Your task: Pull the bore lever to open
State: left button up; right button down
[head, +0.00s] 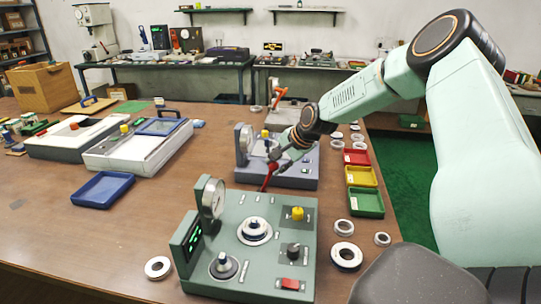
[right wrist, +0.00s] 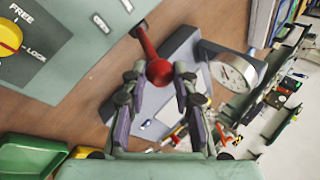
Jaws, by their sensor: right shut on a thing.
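The bore lever (head: 267,180) is a red rod at the back edge of the front green bench gauge (head: 250,275). It leans up toward my right gripper (head: 278,158). In the right wrist view the red lever (right wrist: 147,44) ends in a round red knob between the two fingers of my right gripper (right wrist: 158,82). The gripper is shut on the lever's knob end. The gauge carries a round dial (head: 213,198), a green lit display, and a yellow knob (right wrist: 8,40) marked FREE and LOCK. My left gripper is not in view.
A second, grey-blue gauge (head: 300,180) stands close behind the lever, under my right forearm. Red, yellow and green trays (head: 366,203) line the right table edge. Metal rings (head: 346,256) lie right of the front gauge. Table around the blue tray (head: 103,189) is mostly clear.

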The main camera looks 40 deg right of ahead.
jog(key=shift+s+d+f+p, duration=0.4)
jog(key=shift+s+f+p, duration=0.05)
jog(key=shift+s+p, duration=0.1)
jog(key=c, duration=1.4)
grip_release()
jog(key=shift+s, duration=0.1)
jog(key=o, duration=0.4)
jog(key=shift+d, duration=0.1)
jog(key=shift+c, duration=0.2)
jog(key=shift+r, duration=0.2)
jog(key=v, duration=0.7)
